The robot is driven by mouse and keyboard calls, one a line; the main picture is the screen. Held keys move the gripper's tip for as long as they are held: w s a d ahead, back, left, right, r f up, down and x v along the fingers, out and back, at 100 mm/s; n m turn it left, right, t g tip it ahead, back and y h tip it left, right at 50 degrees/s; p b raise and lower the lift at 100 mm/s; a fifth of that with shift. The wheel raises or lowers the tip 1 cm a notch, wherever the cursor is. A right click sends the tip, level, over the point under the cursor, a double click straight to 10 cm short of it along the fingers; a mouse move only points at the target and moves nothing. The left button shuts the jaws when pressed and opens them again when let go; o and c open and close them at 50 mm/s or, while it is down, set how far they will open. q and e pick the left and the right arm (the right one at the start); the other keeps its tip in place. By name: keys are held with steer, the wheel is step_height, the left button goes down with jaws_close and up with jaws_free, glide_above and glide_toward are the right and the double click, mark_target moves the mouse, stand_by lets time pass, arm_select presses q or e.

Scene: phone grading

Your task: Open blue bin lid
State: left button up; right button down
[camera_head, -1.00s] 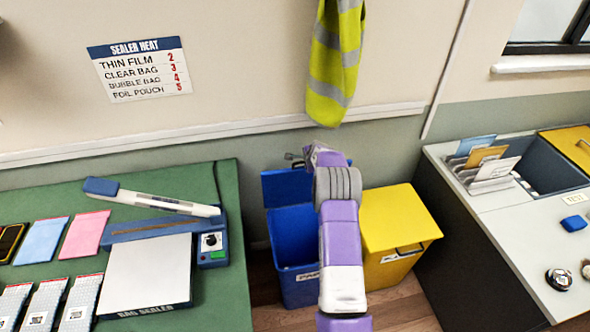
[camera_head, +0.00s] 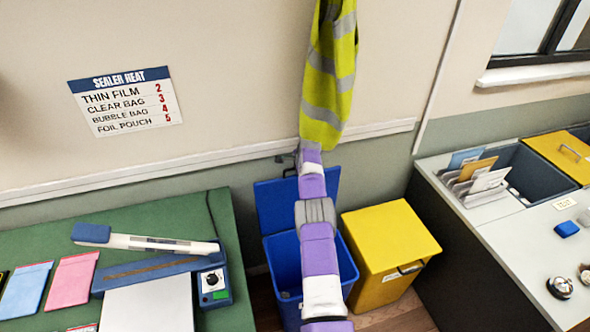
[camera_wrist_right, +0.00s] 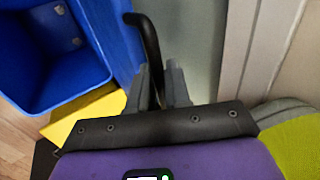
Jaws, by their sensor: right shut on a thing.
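The blue bin (camera_head: 287,262) stands on the floor between the green table and the yellow bin, its mouth uncovered. Its blue lid (camera_head: 273,207) is raised, standing roughly upright at the back of the bin near the wall. My right gripper (camera_head: 287,158) is at the lid's top edge. In the right wrist view, my right gripper (camera_wrist_right: 160,82) is shut on the lid's dark bent handle (camera_wrist_right: 147,35), which runs between the fingers. The bin's empty-looking inside (camera_wrist_right: 50,50) shows at the left there. My right arm hides part of the bin and lid. My left gripper is out of view.
The yellow bin (camera_head: 390,245), lid closed, stands close on the right. A yellow hi-vis vest (camera_head: 330,75) hangs on the wall just above my right gripper. The green table (camera_head: 170,218) with a bag sealer (camera_head: 212,282) is on the left, a grey counter (camera_head: 500,235) on the right.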

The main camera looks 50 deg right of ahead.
steer(key=shift+d, duration=0.15)
stand_by(0.3)
steer(key=c, duration=1.3)
jaws_free()
steer(key=shift+s+r, duration=0.2)
steer(key=shift+r, duration=0.35)
steer(key=shift+v, duration=3.2)
steer(key=shift+f, duration=0.1)
